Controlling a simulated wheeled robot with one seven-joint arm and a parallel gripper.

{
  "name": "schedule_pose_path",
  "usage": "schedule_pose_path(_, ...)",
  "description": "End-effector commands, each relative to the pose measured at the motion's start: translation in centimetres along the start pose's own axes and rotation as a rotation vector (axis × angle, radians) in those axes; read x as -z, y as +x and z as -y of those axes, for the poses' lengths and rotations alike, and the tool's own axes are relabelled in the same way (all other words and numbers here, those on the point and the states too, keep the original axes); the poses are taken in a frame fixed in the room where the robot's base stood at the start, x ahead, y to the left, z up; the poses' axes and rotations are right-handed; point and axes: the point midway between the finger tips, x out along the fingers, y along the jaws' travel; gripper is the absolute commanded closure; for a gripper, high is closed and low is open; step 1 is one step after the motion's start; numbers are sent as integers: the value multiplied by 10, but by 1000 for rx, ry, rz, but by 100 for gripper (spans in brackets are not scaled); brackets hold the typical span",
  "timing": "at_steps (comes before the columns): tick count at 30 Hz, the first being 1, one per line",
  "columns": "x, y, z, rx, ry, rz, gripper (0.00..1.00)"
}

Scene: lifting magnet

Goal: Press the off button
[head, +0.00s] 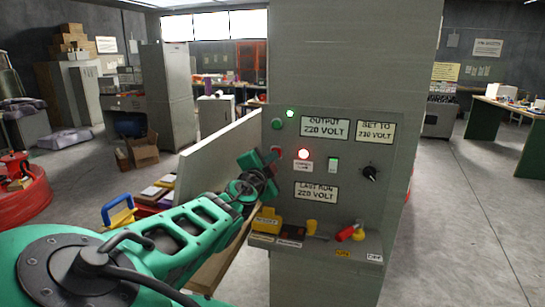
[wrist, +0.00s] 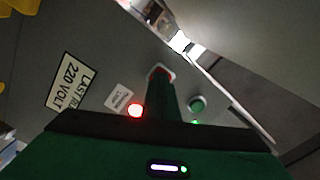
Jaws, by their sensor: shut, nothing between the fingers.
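A grey control panel (head: 395,190) on a pillar carries a red push button (head: 276,149), with a green button (head: 278,124) above it. I cannot read a label on either. In the wrist view the red button (wrist: 157,70) shows at the tip of my gripper (wrist: 163,82), and the green button (wrist: 198,104) is to the right. In the head view my gripper (head: 272,156) reaches the panel's left side, closed and empty, pointing at the red button. The tip partly covers that button. I cannot tell whether they touch.
A lit red lamp (head: 303,154), a lit green lamp (head: 290,114) and a black knob (head: 370,173) sit on the panel. Its ledge holds yellow pieces and a red-handled item (head: 346,233), near small ON and OFF labels. A light board (head: 215,155) stands left.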

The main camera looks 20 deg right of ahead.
Motion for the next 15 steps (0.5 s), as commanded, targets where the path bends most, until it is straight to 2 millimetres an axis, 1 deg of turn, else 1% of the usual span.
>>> schedule_pose_path(5, -1, -2, 0, 0, 0, 2, 100)
schedule_pose_path(15, -1, -25, 0, 0, -1, 2, 100)
